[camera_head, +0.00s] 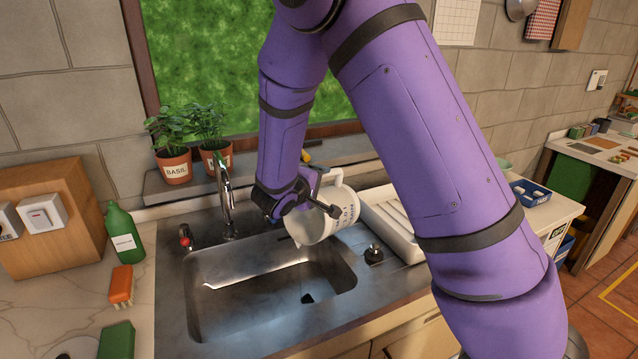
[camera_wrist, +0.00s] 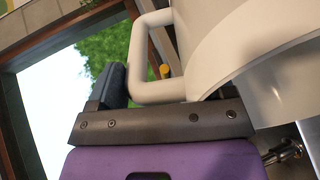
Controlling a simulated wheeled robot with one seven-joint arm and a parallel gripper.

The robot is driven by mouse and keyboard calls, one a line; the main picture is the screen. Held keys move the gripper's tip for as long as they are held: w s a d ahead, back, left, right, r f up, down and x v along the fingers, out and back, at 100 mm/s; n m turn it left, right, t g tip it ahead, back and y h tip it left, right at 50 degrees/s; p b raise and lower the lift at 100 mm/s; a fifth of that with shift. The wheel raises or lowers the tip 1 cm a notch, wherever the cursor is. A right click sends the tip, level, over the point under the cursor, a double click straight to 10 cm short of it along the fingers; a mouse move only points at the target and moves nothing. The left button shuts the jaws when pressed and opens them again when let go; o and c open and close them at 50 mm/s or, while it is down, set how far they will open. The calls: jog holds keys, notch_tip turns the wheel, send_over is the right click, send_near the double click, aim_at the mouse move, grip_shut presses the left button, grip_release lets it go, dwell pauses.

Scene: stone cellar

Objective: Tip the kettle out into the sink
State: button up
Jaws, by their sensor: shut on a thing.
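My gripper (camera_head: 318,199) is shut on the kettle's handle, seen close up in the wrist view (camera_wrist: 143,62); the kettle's body (camera_wrist: 220,45) fills the right there. The steel sink (camera_head: 215,262) lies below, with a dark drain spot in its basin. I cannot see any liquid leaving the kettle. My arm hides part of the area behind it.
A tall steel tap (camera_head: 226,195) stands left of the kettle, behind the basin. A white drying rack (camera_head: 395,225) is to the right. Potted herbs (camera_head: 174,165) sit on the windowsill.

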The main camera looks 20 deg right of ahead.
jog(key=shift+s+a+f+h, duration=0.25)
jog(key=shift+a+f+h, duration=0.05)
jog(key=shift+a+h, duration=0.2)
jog(key=shift+t, duration=0.3)
jog(key=shift+s+a+h, duration=0.25)
jog(key=shift+a+h, duration=0.05)
jog(key=shift+a, duration=0.15)
jog(key=shift+s+a, duration=0.15)
jog(key=shift+a, duration=0.15)
jog(key=shift+s+a+r+t+h, duration=0.2)
jog(key=shift+s+a+t+h, duration=0.3)
jog(key=shift+a+h, duration=0.2)
jog(key=shift+a, duration=0.1)
dwell(0.3)
